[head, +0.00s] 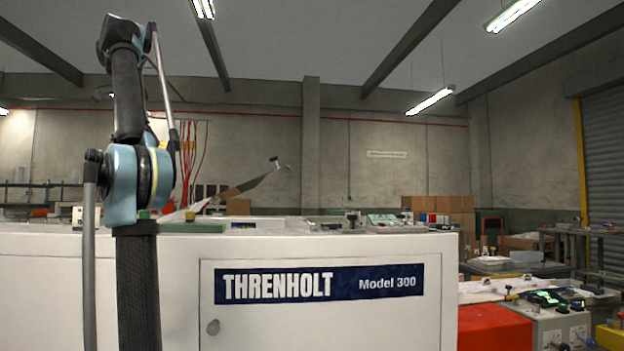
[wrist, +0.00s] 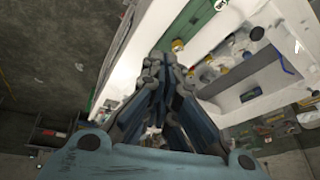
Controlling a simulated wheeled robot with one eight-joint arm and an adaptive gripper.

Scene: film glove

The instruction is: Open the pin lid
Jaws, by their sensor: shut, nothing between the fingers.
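The pin lid cannot be made out for certain in either view. A white machine (head: 300,325) marked THRENHOLT Model 300 fills the front of the head view. A thin slanted piece (head: 250,184) rises above its top. In the wrist view my gripper (wrist: 160,76) has its fingers together with nothing between them. Beyond the fingers the white machine's top shows at a tilt, with a green strip (wrist: 203,34) and several small parts. The gap between fingertips and machine cannot be judged. In the head view my arm stands at the left and my gripper cannot be made out.
Cardboard boxes (head: 455,210) stand behind the machine. A red block (head: 494,328) and a bench with small devices are at the right. A grey bench (head: 585,234) stands farther back right.

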